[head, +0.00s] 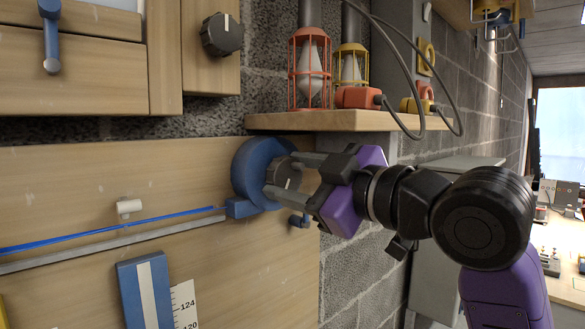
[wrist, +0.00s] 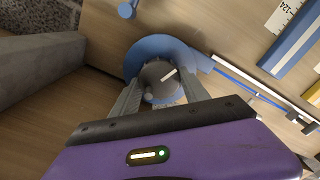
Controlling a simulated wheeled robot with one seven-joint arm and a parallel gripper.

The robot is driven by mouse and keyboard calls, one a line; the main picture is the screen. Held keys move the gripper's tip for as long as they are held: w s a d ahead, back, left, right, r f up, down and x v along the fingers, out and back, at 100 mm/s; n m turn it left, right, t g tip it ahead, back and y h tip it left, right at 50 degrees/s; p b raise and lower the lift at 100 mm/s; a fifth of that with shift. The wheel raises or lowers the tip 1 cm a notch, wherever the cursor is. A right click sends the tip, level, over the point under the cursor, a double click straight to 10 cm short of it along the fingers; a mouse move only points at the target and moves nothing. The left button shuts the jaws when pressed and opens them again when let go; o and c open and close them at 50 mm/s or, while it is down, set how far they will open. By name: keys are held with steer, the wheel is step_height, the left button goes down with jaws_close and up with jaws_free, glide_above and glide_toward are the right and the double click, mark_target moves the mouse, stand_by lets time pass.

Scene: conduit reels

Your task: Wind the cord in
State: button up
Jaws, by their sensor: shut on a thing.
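A round blue reel (head: 246,172) is mounted on the wooden board, and a dark knob (head: 281,174) with a pale mark sits at its middle. A blue cord (head: 120,229) runs left from the reel's lower block, above a grey strip. In the wrist view the blue reel (wrist: 145,50) surrounds the dark knob (wrist: 158,76), whose white line points up and right. My gripper (head: 284,176) has its two grey fingers on either side of the knob and is shut on it. The fingers also flank the knob in the wrist view (wrist: 160,92). They hide part of its rim.
A wooden shelf (head: 340,119) with red and yellow caged lamps sits just above my gripper, with dark cables hanging down. A white peg (head: 129,207) and a blue vertical piece (head: 145,291) beside a scale are left.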

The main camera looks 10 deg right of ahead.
steer(key=m+p, duration=0.2)
steer(key=m, duration=0.1)
steer(key=shift+m, duration=0.4)
steer(key=m+p, duration=0.2)
steer(key=m, duration=0.1)
steer(key=shift+m+p, duration=0.3)
steer(key=shift+p, duration=0.05)
steer(key=m+p, duration=0.3)
steer(key=shift+m, duration=0.3)
steer(key=m+p, duration=0.2)
steer(key=m, duration=0.1)
steer(key=shift+m, duration=0.3)
steer(key=m, duration=0.1)
steer(key=m+p, duration=0.1)
steer(key=m, duration=0.1)
steer(key=shift+d+f+m, duration=0.1)
steer(key=shift+f+m, duration=0.1)
steer(key=shift+m, duration=0.1)
steer(key=m, duration=0.3)
steer(key=shift+w+m, duration=0.1)
steer(key=shift+m, duration=0.3)
steer(key=m, duration=0.3)
steer(key=shift+f, duration=0.1)
steer(key=m, duration=0.4)
steer(key=shift+m, duration=0.3)
